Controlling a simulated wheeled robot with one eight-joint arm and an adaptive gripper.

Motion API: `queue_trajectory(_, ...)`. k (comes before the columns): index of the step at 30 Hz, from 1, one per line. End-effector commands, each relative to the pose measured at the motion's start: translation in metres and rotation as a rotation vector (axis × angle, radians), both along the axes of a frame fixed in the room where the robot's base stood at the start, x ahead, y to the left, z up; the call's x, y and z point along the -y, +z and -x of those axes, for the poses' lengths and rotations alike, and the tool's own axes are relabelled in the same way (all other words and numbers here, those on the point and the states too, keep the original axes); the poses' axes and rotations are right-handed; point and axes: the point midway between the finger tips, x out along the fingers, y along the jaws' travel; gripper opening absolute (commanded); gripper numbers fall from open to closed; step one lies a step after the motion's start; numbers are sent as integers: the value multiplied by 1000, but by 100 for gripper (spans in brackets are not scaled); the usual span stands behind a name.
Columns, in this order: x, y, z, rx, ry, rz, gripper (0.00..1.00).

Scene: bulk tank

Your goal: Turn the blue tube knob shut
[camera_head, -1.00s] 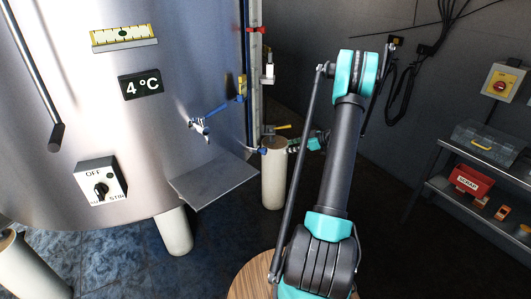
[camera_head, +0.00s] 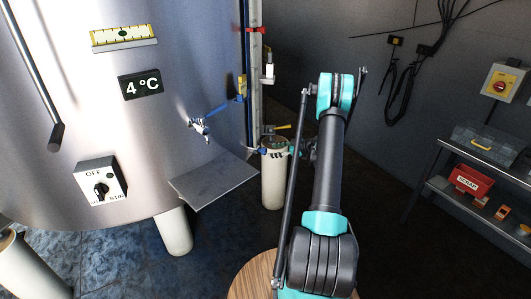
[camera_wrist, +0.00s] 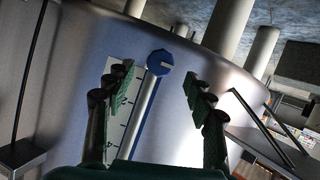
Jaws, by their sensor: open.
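The blue tube knob (camera_wrist: 160,63) is a round blue cap with a pale slot, at the end of a sight tube beside a white scale on the steel tank. In the wrist view it shows between my two green-padded fingers, a little past their tips and apparently untouched. In the head view the blue knob (camera_head: 264,151) is small, at the tube's lower end. My gripper (camera_wrist: 158,78) is open and empty. In the head view my gripper (camera_head: 296,150) is just right of the knob, partly hidden by my arm.
A yellow-handled valve (camera_head: 277,127) sits just above the knob, close to my gripper. A blue-handled tap (camera_head: 200,124) and a grey shelf plate (camera_head: 213,180) are to the left. A pale tank leg (camera_head: 273,185) stands below. A rack with a red box (camera_head: 470,180) is at right.

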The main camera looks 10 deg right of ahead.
Motion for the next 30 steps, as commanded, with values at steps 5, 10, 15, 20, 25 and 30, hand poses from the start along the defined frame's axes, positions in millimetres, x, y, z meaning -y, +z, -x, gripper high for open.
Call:
queue_trajectory(5,-24,-12,-17,1,3,1,54)
queue_trajectory(10,-37,-19,-27,0,1,0,54)
queue_trajectory(15,-42,-21,-31,-1,0,1,54)
queue_trajectory(20,-42,-21,-32,0,-1,1,54)
queue_trajectory(25,-42,-21,-31,0,0,0,43)
queue_trajectory(30,-42,-21,-31,0,0,0,22)
